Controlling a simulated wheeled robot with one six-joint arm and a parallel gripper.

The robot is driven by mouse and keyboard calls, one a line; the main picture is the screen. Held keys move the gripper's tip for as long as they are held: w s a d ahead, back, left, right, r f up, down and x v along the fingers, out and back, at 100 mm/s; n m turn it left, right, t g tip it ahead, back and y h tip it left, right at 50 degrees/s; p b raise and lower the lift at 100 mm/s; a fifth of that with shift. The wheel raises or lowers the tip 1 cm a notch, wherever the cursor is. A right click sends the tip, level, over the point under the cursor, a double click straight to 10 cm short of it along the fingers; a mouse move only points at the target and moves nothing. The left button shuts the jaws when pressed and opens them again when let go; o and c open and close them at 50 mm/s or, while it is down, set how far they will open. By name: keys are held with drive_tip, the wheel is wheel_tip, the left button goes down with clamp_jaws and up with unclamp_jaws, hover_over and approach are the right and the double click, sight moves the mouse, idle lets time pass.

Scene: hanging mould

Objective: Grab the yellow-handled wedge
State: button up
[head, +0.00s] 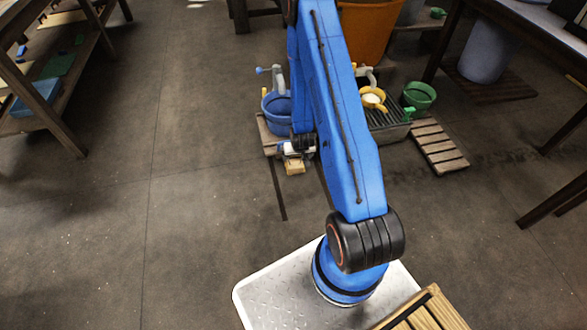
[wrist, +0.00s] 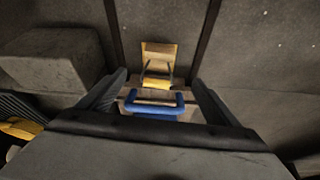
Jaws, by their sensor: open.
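The wedge (wrist: 158,52) is a tan wooden block with a yellow handle (wrist: 156,83), seen at the middle of the wrist view. In the head view a small tan block (head: 294,168), apparently the same wedge, shows just below my gripper. My gripper (wrist: 160,79) is open, with one dark finger on each side of the yellow handle in the picture. I cannot tell whether the fingers touch it. A blue handle (wrist: 152,106) lies nearer the camera, also between the fingers. In the head view my gripper (head: 298,148) is partly hidden by my arm.
A blue tub (head: 277,106) stands behind my gripper. To the right are a dark tray (head: 392,132), a green bucket (head: 418,97) and a wooden slatted board (head: 440,147). A grey block (wrist: 55,60) is left of the fingers. The floor at left is clear.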

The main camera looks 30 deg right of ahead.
hover_over(296, 165)
drive_tip(key=s+a, duration=0.2)
drive_tip(key=s, duration=0.1)
drive_tip(key=f, duration=1)
drive_tip(key=shift+w+d+f, duration=0.2)
drive_tip(key=shift+f, duration=0.2)
drive_tip(key=shift+x, duration=3)
drive_tip(key=shift+w+d+r, duration=0.1)
drive_tip(key=shift+w+d, duration=0.1)
drive_tip(key=c, duration=1.2)
